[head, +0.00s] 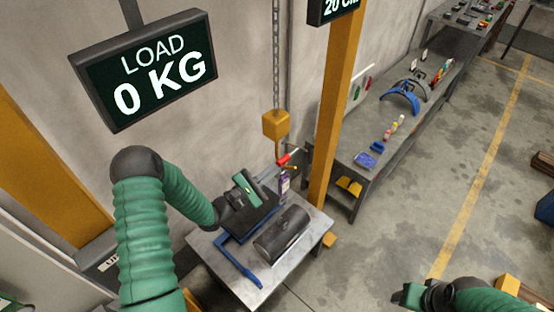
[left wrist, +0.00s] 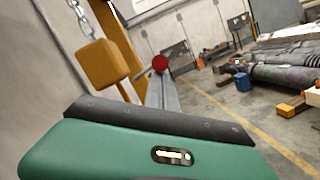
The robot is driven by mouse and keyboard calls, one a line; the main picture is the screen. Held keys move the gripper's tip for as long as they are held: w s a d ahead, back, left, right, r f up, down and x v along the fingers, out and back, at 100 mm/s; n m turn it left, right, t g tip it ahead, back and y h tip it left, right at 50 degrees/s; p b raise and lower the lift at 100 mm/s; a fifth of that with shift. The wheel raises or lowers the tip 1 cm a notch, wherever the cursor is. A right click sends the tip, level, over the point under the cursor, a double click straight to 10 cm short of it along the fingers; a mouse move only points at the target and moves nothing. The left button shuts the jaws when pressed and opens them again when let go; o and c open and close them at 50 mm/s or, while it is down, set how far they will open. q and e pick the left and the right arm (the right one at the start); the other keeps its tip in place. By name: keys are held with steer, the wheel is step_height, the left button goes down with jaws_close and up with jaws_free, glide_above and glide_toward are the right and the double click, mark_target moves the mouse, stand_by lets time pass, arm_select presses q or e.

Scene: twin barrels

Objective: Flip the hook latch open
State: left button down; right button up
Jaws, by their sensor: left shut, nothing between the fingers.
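A yellow hoist block (head: 276,124) hangs on a chain against the wall. Below it is a hook (head: 289,167) with a red latch piece (head: 284,160); whether the latch is open or closed is too small to tell. In the left wrist view the yellow block (left wrist: 103,60) is at upper left and a round red part (left wrist: 160,62) is right of it. My left gripper (head: 248,190) is shut and empty, below and left of the hook, apart from it in the picture. My right gripper (head: 410,294) is at the lower right, away from the hook; its fingers are unclear.
A grey table (head: 310,243) below the hook holds a dark cylinder (head: 283,234), a blue bar frame (head: 238,262) and a small bottle (head: 284,187). A yellow post (head: 335,110) stands right of the hook. A sign (head: 150,70) reads LOAD 0 KG.

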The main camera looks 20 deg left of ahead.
arm_select(q)
steer(key=shift+a+r, duration=0.15)
steer(key=shift+r, duration=0.25)
steer(key=shift+s+a+r+n+t+p, duration=0.1)
steer(key=shift+s+r+n+t+p, duration=0.1)
steer(key=shift+n, duration=0.3)
steer(key=shift+s+a+r+n+t+p, duration=0.1)
steer(key=shift+r+n+p, duration=0.1)
steer(key=shift+n, duration=0.3)
arm_select(e)
steer(key=shift+w+a+r, duration=0.25)
steer(key=shift+a+r, duration=0.15)
steer(key=shift+r, duration=0.35)
arm_select(q)
steer(key=shift+d, duration=0.1)
steer(key=shift+w, duration=0.1)
arm_select(e)
steer(key=shift+f, duration=0.1)
